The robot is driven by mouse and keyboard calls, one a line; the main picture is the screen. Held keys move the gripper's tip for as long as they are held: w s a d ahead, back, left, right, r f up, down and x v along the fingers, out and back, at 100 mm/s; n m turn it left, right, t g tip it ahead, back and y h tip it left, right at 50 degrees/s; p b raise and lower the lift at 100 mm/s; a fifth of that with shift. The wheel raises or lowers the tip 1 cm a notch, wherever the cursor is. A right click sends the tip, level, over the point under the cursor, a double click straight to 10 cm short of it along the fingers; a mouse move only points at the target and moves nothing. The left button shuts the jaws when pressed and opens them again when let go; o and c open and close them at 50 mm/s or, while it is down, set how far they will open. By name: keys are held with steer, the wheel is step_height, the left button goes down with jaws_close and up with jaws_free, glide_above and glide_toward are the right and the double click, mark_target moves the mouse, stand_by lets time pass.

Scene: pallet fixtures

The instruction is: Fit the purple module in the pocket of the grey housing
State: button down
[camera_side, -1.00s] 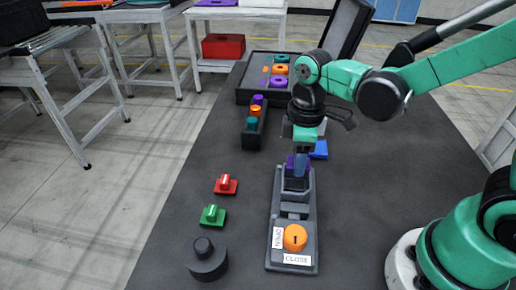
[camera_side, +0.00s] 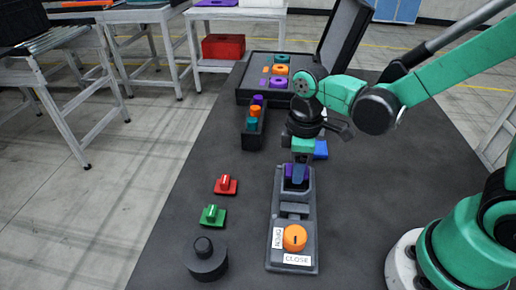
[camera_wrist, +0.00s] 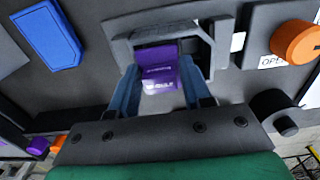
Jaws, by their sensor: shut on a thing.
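The purple module (camera_wrist: 157,68) is between the two blue-grey fingers of my gripper (camera_wrist: 163,92) in the wrist view. In the side view the module (camera_side: 288,170) shows at the far end of the grey housing (camera_side: 279,218), partly hidden by the fingers of my gripper (camera_side: 297,174). My gripper points down and is shut on the module. The module is at the pocket of the housing (camera_wrist: 121,52), inside its raised frame in the wrist view. I cannot tell whether it rests on the pocket floor. The orange knob (camera_side: 294,238) is at the housing's near end, between OPEN and CLOSE labels.
A blue piece (camera_side: 320,149) lies behind the housing. Red (camera_side: 226,184) and green (camera_side: 213,215) pieces and a black knobbed cylinder (camera_side: 205,259) stand to its left. A black rack (camera_side: 254,137) and an open case (camera_side: 244,92) are farther back. The table right of the housing is clear.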

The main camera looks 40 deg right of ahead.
steer(key=shift+f, duration=0.1)
stand_by(0.3)
steer(key=shift+c, duration=1.5)
jaws_free()
steer(key=c, duration=0.3)
steer(key=shift+o, duration=0.3)
steer(key=shift+r, duration=4.05)
steer(key=shift+s, duration=0.1)
